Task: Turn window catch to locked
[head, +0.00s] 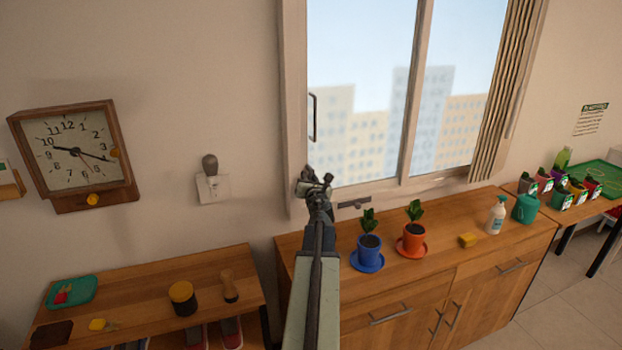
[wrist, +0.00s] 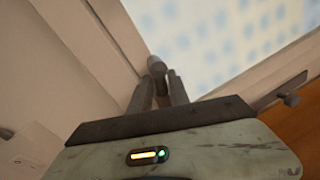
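The window (head: 362,95) has a pale frame and shows a city outside. My gripper (head: 317,184) is at the lower left corner of the window frame. In the wrist view, my gripper's (wrist: 161,82) two dark fingers stand apart. A small grey-brown rounded piece, which looks like the window catch (wrist: 156,65), shows at the fingertips, roughly between them. I cannot tell whether the fingers touch it. In the head view, my gripper mostly hides this spot. The catch's locked or unlocked position cannot be read.
A dark bar (head: 355,203) with a knob lies along the sill to the right. A blue pot (head: 368,257) and an orange pot (head: 411,243) with plants stand on the wooden cabinet (head: 480,254) below. A wall switch (head: 213,188) is at left. A vertical handle (head: 313,117) is above.

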